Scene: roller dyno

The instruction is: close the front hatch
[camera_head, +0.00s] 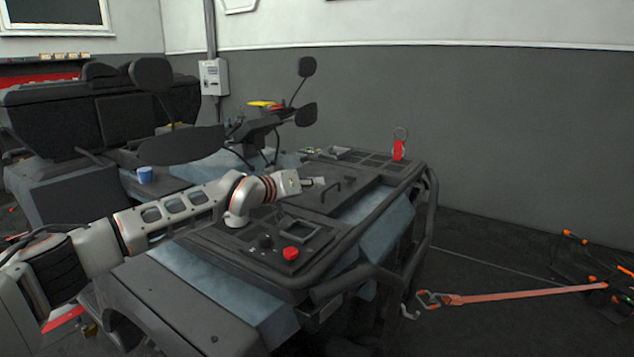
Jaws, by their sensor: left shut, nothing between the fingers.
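The front hatch (325,201) is a dark flat panel with a raised handle, set in the front rack of the quad vehicle. It looks to lie flat, level with the rack; I cannot tell whether it is fully seated. My left arm reaches in from the left across the vehicle. My left gripper (314,183) is shut and empty, just above the far left part of the hatch, close to the handle. I cannot tell whether it touches the panel. The arm's wrist hides part of the hatch's left side. My right gripper is not in view.
A red knob (290,253) sits at the rack's near side. A red tag with a ring (398,149) stands at the far right corner. Handlebars and mirrors (306,67) rise behind. A blue roll (145,174) lies left. An orange strap (520,295) stretches right from the bumper.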

